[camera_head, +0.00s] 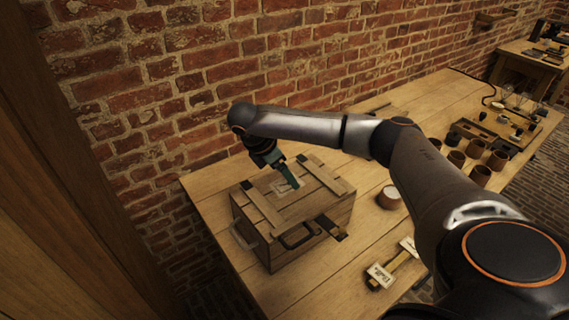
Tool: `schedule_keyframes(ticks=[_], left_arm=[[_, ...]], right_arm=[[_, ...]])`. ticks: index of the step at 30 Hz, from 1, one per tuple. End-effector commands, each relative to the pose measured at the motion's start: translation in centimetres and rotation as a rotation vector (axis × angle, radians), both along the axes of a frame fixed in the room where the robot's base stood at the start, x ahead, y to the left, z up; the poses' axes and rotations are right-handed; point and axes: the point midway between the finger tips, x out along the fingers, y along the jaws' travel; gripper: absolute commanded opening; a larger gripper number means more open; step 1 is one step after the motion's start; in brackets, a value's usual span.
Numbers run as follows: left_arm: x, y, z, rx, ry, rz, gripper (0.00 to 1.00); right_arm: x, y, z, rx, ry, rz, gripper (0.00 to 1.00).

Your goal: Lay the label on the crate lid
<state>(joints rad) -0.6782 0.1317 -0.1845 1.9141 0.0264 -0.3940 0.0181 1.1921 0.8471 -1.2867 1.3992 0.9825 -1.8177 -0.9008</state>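The wooden crate (283,241) stands on the near left part of the table, and its planked lid (268,210) has two raised cross battens. My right gripper (293,183), with greenish fingers, points down at the middle of the lid between the battens. A small pale rectangle (281,188), which looks like the label, is at the fingertips on or just above the lid. The fingers partly cover it, and I cannot tell whether they grip it or touch the lid. My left gripper is out of view.
Several brown jars (479,175) and a tray are farther right. A brick wall (150,110) backs the table.

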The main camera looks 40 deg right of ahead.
Motion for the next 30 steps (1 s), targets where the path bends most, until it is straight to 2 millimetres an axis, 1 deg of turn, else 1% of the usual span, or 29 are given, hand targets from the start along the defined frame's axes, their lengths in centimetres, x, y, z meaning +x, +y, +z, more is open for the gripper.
schedule_keyframes(ticks=[5,8,11,14,15,18,24,30], left_arm=[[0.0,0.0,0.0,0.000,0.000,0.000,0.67],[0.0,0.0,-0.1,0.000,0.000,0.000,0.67],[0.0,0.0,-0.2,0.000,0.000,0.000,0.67],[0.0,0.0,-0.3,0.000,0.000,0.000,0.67],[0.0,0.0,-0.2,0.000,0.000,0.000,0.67],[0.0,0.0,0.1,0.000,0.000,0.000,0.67],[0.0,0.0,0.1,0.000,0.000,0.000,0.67],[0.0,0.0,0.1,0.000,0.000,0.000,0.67]], right_arm=[[0.0,0.1,0.2,0.000,-0.001,0.000,0.82],[0.2,0.5,0.9,0.002,-0.003,0.002,0.82],[0.3,1.2,2.3,0.002,-0.004,0.003,0.82],[0.6,2.2,4.3,0.003,-0.006,0.003,0.82],[0.6,2.6,5.4,0.002,-0.005,0.004,0.82],[0.8,3.5,7.6,-0.001,-0.005,0.003,0.82],[1.0,4.6,9.8,-0.001,-0.004,0.002,0.82],[1.1,5.2,11.0,0.000,-0.001,0.000,0.82]])
